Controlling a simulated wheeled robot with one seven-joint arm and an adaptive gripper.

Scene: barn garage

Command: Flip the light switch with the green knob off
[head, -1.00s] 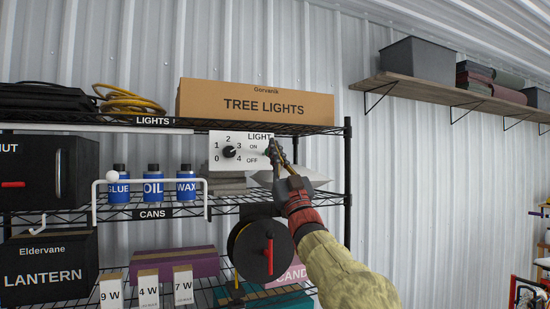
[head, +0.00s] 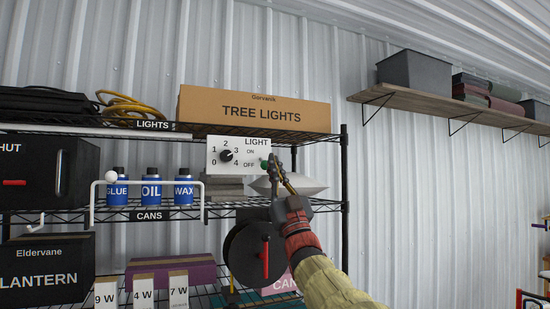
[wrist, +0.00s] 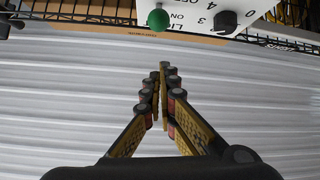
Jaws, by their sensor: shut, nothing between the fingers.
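A white panel (head: 218,142) marked LIGHT hangs at the right end of the upper shelf. It carries a black dial (head: 226,155) and a green knob (head: 265,164) by the ON and OFF labels. In the head view the knob looks level with OFF; in the wrist view the green knob (wrist: 158,19) looks closer to ON, so I cannot tell its setting. My gripper (head: 272,160) is shut and empty, just right of the knob. In the wrist view my gripper (wrist: 162,70) points at the wall with the knob off to one side. Contact with the knob is unclear.
A TREE LIGHTS box (head: 253,110) sits above the panel. A pale cushion-like thing (head: 302,187) lies behind my gripper, near the black shelf post (head: 345,190). A cord reel (head: 252,253) is below. Bare wall (head: 400,190) lies to the right.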

